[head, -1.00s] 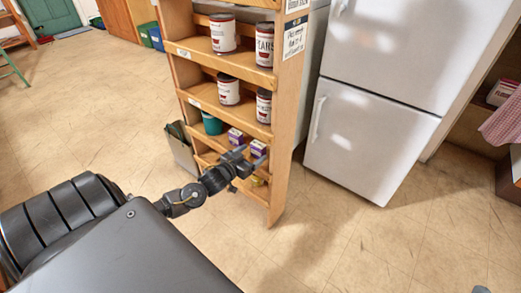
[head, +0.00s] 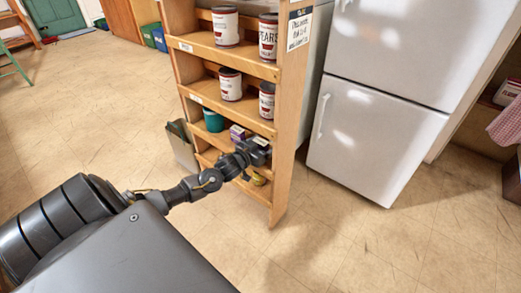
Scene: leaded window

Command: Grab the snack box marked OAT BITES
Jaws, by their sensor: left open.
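Two small purple-and-white boxes stand on a lower shelf of the wooden shelf unit (head: 285,150) in the head view. The left box (head: 238,132) shows beside my gripper. The right box (head: 262,140) is mostly hidden behind it. I cannot read OAT BITES on either. My left gripper (head: 259,150) is at the front of this shelf, open, close to the right box. I cannot tell whether it touches the box. My right gripper is out of view.
Several cans, one marked PEARS (head: 268,38), stand on the upper shelves. A teal container (head: 213,121) is left of the boxes. A yellow item (head: 257,179) lies below. A fridge (head: 375,110) stands to the right. The floor in front is clear.

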